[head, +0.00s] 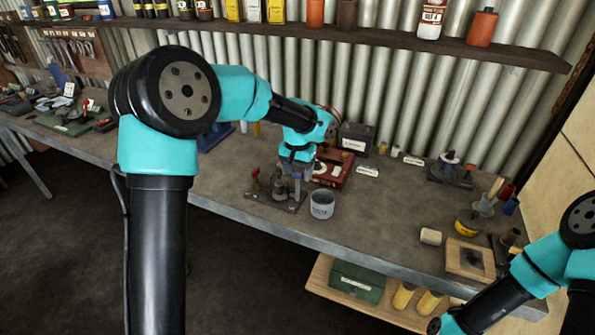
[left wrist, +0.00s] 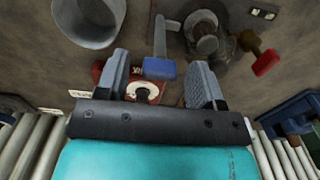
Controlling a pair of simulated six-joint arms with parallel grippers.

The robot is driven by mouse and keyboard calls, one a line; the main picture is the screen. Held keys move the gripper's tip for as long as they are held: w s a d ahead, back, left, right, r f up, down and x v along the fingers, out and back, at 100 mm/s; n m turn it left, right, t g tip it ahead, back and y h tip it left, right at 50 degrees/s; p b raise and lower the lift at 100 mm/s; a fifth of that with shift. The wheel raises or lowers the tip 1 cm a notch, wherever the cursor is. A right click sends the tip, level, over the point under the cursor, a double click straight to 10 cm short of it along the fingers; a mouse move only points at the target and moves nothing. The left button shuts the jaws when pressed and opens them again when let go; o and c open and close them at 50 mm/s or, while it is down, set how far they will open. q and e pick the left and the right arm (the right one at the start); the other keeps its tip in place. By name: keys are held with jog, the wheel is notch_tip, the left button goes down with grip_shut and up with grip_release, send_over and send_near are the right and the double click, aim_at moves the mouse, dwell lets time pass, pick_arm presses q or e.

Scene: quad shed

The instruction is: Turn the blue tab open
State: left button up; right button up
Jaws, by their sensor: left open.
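The blue tab (left wrist: 160,68) is a small block on the end of a grey lever in the left wrist view. In the head view the tab (head: 296,177) is partly hidden under my left gripper. Its lever runs beside a round metal fitting (left wrist: 206,40) on a dark base plate (head: 288,207). A red tab (left wrist: 266,62) sits on the other side of that fitting. My left gripper (left wrist: 163,78) is open, its two grey fingers on either side of the blue tab with gaps visible. I cannot tell the height between them. My right gripper is out of view.
A grey metal cup (head: 322,204) stands just right of the fitting. A red box (head: 336,170) with a white disc and a dark battery-like box (head: 356,138) stand behind. The bench middle (head: 385,207) is clear. A yellow tin (head: 468,222) lies farther right.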

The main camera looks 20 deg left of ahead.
pick_arm(q)
jog(key=shift+c, duration=0.3)
jog(key=c, duration=0.9)
jog(key=shift+m, duration=0.4)
jog(key=m, duration=1.1)
jog(key=shift+m, duration=2.1)
jog(key=shift+o, duration=0.2)
